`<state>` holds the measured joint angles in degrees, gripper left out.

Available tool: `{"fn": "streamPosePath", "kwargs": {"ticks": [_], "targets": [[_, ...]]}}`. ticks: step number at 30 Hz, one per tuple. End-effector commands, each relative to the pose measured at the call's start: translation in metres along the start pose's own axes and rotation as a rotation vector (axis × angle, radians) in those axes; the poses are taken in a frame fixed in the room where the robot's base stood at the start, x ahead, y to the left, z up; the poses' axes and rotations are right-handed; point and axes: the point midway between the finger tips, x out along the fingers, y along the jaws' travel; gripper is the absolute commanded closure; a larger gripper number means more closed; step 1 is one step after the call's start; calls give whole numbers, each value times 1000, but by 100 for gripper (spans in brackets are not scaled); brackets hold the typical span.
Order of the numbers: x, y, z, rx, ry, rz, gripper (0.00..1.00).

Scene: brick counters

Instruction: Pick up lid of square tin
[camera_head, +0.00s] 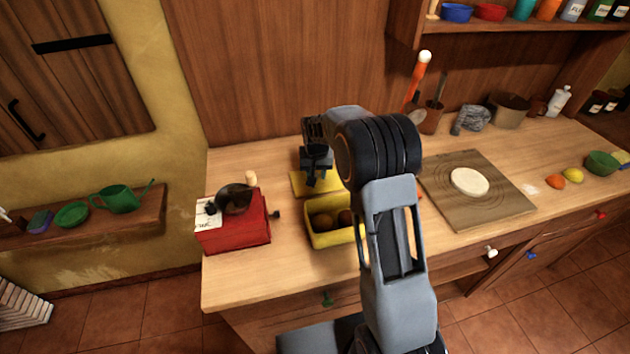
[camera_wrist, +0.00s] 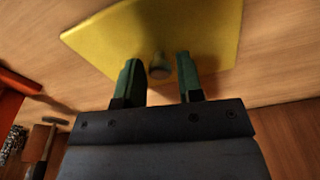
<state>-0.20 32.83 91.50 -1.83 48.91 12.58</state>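The yellow square lid (camera_head: 299,184) lies on the counter behind the yellow tin. It also shows in the wrist view (camera_wrist: 190,32), with a small round knob (camera_wrist: 160,69) on it. The open yellow tin (camera_head: 324,239) holds round brown things. My gripper (camera_head: 315,181) is over the lid, pointing down. In the wrist view its two green fingertips (camera_wrist: 158,66) are apart, with the knob between them and a gap on each side. Nothing is held. I cannot tell the height of the fingertips over the lid.
A red box grinder (camera_head: 236,235) stands left of the tin. A wooden board (camera_head: 490,212) with pale dough (camera_head: 469,181) lies to the right. An orange-handled tool (camera_head: 418,80) and a brown utensil pot (camera_head: 432,118) stand behind my arm. The front left counter is clear.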

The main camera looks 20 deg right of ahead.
Motion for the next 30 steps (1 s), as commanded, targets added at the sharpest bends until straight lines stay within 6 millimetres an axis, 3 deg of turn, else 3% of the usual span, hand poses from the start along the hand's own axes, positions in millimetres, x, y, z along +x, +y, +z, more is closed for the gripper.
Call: {"fn": "streamPosePath", "kwargs": {"ticks": [10,23,30], "targets": [[0,0,0,0,0,0,99],[-7,0,-2,0,2,-1,100],[-39,2,-1,0,5,-1,100]]}}
